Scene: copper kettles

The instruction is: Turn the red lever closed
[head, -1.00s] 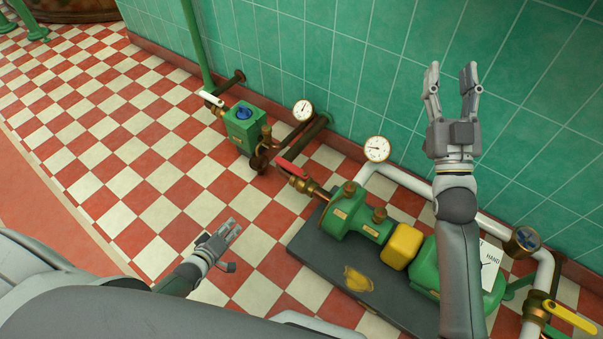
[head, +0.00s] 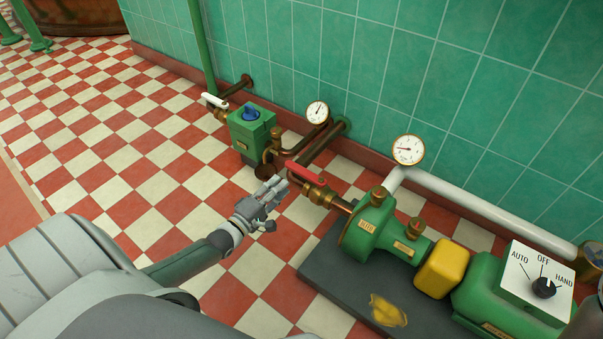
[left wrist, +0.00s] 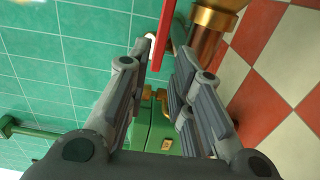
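The red lever (head: 304,173) sits on a brass valve (head: 318,194) at the pump's left end and points up-left, away from the pump. In the left wrist view the lever (left wrist: 163,36) shows at the top, just ahead of my fingertips. My left gripper (head: 280,188) is just left of and below the lever in the head view. In the left wrist view my left gripper (left wrist: 165,50) has its fingers apart with nothing held. I cannot tell if a finger touches the lever. My right gripper is out of view.
A green pump (head: 372,228) stands on a dark base (head: 330,270). A green box with a blue knob (head: 250,113), brown pipes and gauges (head: 408,149) stand along the tiled wall. A switch box (head: 535,280) is at right. Checkered floor is free at left.

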